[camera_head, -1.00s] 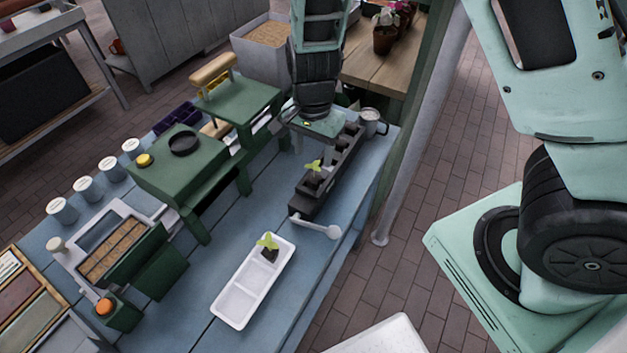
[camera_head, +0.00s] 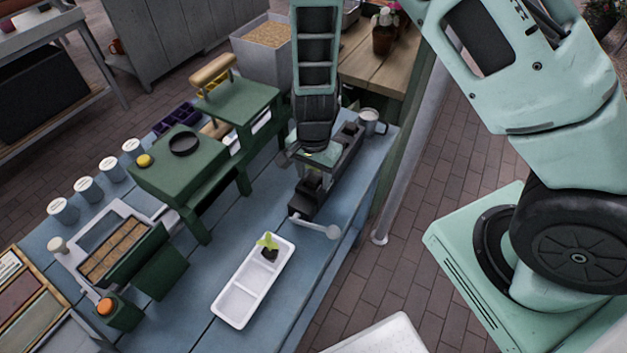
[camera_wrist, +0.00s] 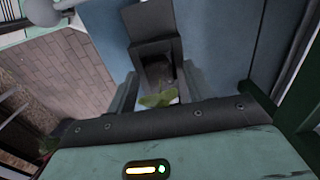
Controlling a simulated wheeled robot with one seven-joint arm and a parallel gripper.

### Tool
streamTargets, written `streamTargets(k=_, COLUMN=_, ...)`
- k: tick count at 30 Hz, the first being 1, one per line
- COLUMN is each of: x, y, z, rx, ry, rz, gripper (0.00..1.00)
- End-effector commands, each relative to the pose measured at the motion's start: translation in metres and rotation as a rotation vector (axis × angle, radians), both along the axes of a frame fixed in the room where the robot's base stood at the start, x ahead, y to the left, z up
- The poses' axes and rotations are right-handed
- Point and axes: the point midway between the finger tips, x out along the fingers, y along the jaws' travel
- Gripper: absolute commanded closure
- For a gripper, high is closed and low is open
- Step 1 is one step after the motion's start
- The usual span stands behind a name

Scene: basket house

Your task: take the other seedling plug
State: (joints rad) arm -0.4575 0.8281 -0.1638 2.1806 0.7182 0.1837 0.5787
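A seedling plug with green leaves (camera_wrist: 158,100) stands in a cell of the dark plug holder (camera_wrist: 158,48), between my fingers in the wrist view. In the head view my gripper (camera_head: 316,166) hides this seedling. My gripper (camera_wrist: 160,84) is open and points down over the holder, with one finger on each side of the plant; contact cannot be told. The dark holder (camera_head: 306,208) also shows in the head view, on the blue bench. Another seedling plug (camera_head: 269,246) sits in the far compartment of the white tray (camera_head: 232,306).
A pale-knobbed lever (camera_head: 332,232) sticks out from the holder's near end. A metal mug (camera_head: 370,122) stands behind it on the right. A green press-like stand (camera_head: 180,160) is to the left. Bare blue bench (camera_head: 215,265) lies left of the white tray.

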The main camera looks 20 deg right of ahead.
Motion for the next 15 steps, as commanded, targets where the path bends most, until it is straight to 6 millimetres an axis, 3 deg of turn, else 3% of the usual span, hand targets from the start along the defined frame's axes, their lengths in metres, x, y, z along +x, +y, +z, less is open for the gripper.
streamTargets(k=1, x=-0.0001, y=-0.0001, z=0.0001, rx=0.0, ry=0.0, rz=0.0, gripper=0.63)
streamTargets(k=5, x=-0.0001, y=-0.0001, z=0.0001, rx=0.0, ry=0.0, rz=0.0, gripper=0.97)
streamTargets(k=15, x=-0.0002, y=-0.0001, z=0.0003, rx=-0.001, ry=0.001, rz=0.0, gripper=0.94)
